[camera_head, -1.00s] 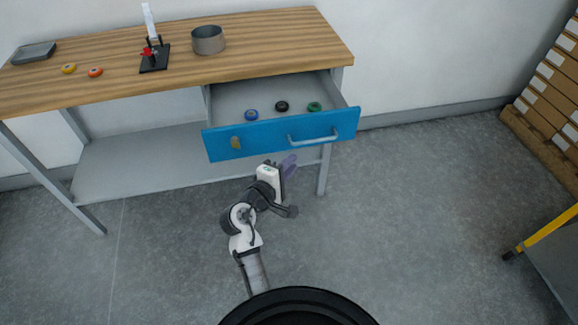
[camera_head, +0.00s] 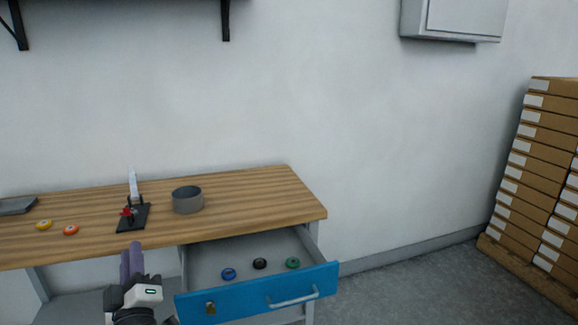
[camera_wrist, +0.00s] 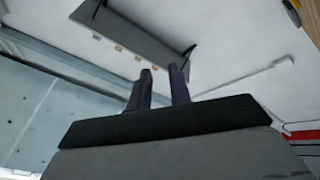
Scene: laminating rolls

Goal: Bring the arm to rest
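My gripper (camera_head: 131,250) points upward in front of the workbench, left of the open drawer in the head view. Its two purple fingers stand apart with an empty gap between them. In the wrist view, the fingers (camera_wrist: 160,70) also show a gap with nothing in it, against a white wall or ceiling and a grey shelf-like panel. My gripper appears to touch nothing.
The blue-fronted drawer (camera_head: 254,301) stands open with a blue roll (camera_head: 228,274), a black roll (camera_head: 260,264) and a green roll (camera_head: 293,263). On the wooden bench (camera_head: 270,198) are a grey round container (camera_head: 188,201), a black-based device (camera_head: 132,219), yellow (camera_head: 44,225) and orange rolls (camera_head: 71,230).

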